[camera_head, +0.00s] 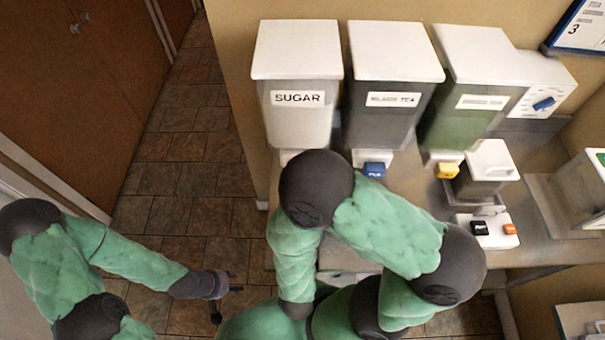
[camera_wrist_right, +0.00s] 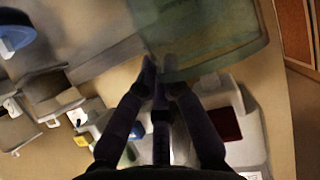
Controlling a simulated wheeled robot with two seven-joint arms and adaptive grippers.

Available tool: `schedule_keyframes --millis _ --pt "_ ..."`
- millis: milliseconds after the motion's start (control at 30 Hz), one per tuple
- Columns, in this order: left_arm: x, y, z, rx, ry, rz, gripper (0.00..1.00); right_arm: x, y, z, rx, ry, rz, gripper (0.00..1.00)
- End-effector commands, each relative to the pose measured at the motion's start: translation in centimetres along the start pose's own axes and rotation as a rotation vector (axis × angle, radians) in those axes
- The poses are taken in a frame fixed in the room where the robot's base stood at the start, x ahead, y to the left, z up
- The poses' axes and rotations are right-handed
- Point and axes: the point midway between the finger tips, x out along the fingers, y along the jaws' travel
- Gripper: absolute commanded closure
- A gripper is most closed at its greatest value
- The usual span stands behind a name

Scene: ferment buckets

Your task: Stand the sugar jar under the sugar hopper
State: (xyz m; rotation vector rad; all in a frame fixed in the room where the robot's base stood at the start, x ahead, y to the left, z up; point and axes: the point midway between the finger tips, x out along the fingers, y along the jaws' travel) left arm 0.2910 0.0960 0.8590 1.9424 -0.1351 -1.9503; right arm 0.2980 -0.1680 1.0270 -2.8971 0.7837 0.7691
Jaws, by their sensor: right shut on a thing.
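The sugar hopper (camera_head: 298,115), with a white lid and a SUGAR label, stands leftmost in the row in the head view. My right gripper (camera_wrist_right: 160,85) is hidden in the head view. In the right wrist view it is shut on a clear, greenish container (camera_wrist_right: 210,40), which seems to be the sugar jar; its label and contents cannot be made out. My left gripper (camera_head: 226,296) is open and empty, low over the floor at the left, apart from the hoppers.
Two more hoppers, a grey one (camera_head: 385,110) and a green one (camera_head: 465,115), stand to the right, with a blue button (camera_head: 375,169) and a yellow button (camera_head: 448,170) below. A small lidded device (camera_head: 492,160) and a scale-like unit (camera_head: 487,229) occupy the counter. Tiled floor at left is clear.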

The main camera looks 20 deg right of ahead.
Motion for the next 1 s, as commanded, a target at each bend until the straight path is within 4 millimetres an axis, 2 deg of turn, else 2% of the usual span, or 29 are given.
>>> schedule_keyframes --millis 167,467,767,1000 --pt "0.1 -0.1 0.1 -0.002 -0.002 0.000 0.60 0.5 0.0 -0.2 0.003 -0.002 0.003 1.00" --pt "0.7 -0.3 0.1 -0.001 -0.002 0.000 0.60 3.1 0.3 -1.5 0.005 -0.001 0.006 1.00" --pt "1.2 -0.5 0.0 -0.001 -0.002 0.000 0.60 6.5 0.4 -3.4 0.006 0.000 0.005 1.00" --pt "1.4 -0.5 0.0 -0.001 -0.001 0.000 0.60 10.1 0.6 -5.4 0.005 0.002 0.005 1.00"
